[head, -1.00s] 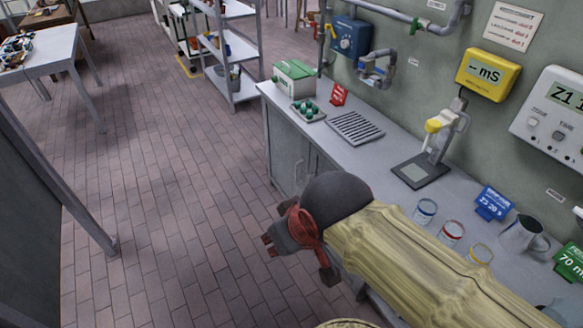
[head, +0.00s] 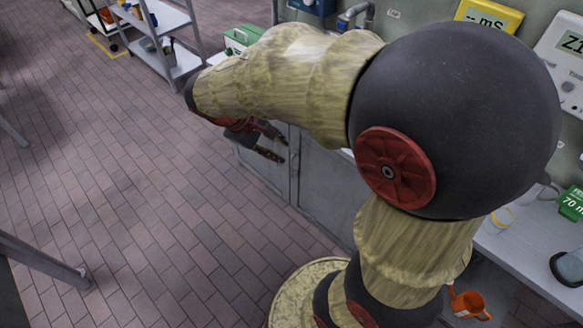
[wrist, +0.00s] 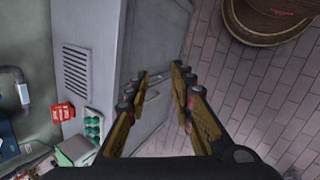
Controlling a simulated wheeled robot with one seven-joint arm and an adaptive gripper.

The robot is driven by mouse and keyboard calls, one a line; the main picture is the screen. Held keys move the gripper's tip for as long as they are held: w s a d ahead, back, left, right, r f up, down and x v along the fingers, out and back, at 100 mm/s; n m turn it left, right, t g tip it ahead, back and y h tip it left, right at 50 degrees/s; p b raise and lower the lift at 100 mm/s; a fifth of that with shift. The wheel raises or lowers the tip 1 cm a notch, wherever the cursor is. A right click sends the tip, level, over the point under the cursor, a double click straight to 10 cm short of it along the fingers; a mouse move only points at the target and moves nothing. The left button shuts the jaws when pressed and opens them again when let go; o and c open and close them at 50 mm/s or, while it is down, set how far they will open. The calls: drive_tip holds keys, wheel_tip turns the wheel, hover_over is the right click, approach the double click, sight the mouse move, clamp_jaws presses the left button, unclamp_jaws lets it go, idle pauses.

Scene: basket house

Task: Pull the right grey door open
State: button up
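The right grey door (head: 325,195) is on the front of the cabinet under the counter and looks shut. The left grey door (head: 262,170) is beside it, across a vertical seam. My gripper (head: 275,144) is in front of the doors near this seam, fingers apart and empty. In the wrist view, my gripper (wrist: 160,74) is open, its fingertips pointing along the front of the right grey door (wrist: 158,35). Small handle-like parts (wrist: 152,97) show between the fingers near the seam. I cannot tell whether a finger touches them. My arm hides part of the counter.
The counter (wrist: 92,25) runs along the wall, with a vent grille, a red card (wrist: 63,112) and a green-topped box (head: 242,38) on it. A metal shelf rack (head: 170,45) stands beyond. The brick floor (head: 140,190) before the cabinet is clear.

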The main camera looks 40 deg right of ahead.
drive_tip(key=w+d+f+n+g+h, duration=0.3)
drive_tip(key=w+d+f+n+h, duration=0.15)
drive_tip(key=w+d+f, duration=0.5)
drive_tip(key=n+t+h+b, duration=0.3)
drive_tip(key=n+t+h, duration=0.5)
drive_tip(key=n, duration=0.5)
hover_over(292, 176)
drive_tip(key=shift+t+y, duration=0.4)
drive_tip(key=shift+y, duration=0.15)
drive_tip(key=shift+w+d+f, duration=0.1)
drive_tip(key=shift+w+f, duration=0.05)
drive_tip(key=shift+f, duration=9.45)
drive_tip(key=shift+w+f, duration=0.15)
drive_tip(key=shift+f, duration=9.4)
drive_tip(key=c, duration=0.3)
clamp_jaws()
